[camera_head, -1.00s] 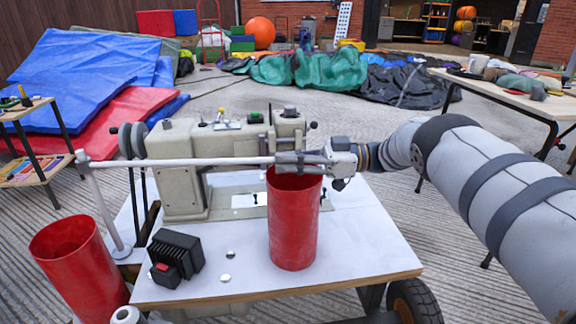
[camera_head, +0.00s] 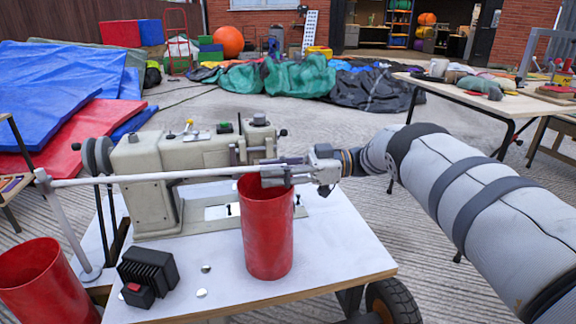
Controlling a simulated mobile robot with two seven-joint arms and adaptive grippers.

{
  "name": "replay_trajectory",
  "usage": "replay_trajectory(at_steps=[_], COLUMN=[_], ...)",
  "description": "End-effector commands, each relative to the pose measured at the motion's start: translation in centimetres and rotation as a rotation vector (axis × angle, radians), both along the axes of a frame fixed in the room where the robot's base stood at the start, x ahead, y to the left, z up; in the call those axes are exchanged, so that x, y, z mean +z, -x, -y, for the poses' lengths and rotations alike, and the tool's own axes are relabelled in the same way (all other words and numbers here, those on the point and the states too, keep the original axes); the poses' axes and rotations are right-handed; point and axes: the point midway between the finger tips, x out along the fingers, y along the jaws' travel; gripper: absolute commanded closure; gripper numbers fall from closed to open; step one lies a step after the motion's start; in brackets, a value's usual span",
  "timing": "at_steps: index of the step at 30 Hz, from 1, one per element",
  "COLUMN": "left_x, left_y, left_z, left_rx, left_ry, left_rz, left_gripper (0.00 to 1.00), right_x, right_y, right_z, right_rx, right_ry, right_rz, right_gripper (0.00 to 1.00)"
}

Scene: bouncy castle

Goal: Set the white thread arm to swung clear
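The white thread arm (camera_head: 160,178) is a long thin rod. It runs nearly level from the top of a white post (camera_head: 66,228) on the left, across the front of the beige sewing machine (camera_head: 155,163), to my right gripper. My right gripper (camera_head: 275,174) is at the rod's right end, above the rim of a red cylinder (camera_head: 267,235). Its fingers overlap the rod there. I cannot tell whether they are closed around it or only beside it. My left gripper is not in view.
The machine stands on a white-topped table (camera_head: 335,240) with a black finned box (camera_head: 148,272). A second red cylinder (camera_head: 45,285) is at lower left. A cluttered table (camera_head: 500,100) stands at the right. Blue mats (camera_head: 60,80) and crumpled fabric (camera_head: 290,76) lie behind.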

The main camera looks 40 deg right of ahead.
Motion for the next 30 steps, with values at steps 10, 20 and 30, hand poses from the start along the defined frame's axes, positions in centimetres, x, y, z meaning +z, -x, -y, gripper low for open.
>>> replay_trajectory(at_steps=[10, 20, 30], left_x=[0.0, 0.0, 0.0], left_y=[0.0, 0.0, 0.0], left_z=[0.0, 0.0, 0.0], left_rx=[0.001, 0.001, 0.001], left_ry=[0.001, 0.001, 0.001], left_rz=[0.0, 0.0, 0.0], left_gripper=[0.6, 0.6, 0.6], right_x=[0.3, 0.6, 0.6], right_y=[3.8, 4.2, 4.2], right_z=[6.9, 7.6, 7.5], right_rx=[0.002, 0.004, 0.004], right_ry=[-0.002, -0.006, -0.006], right_rz=[0.011, 0.014, 0.014], right_gripper=[0.69, 0.69, 0.69])
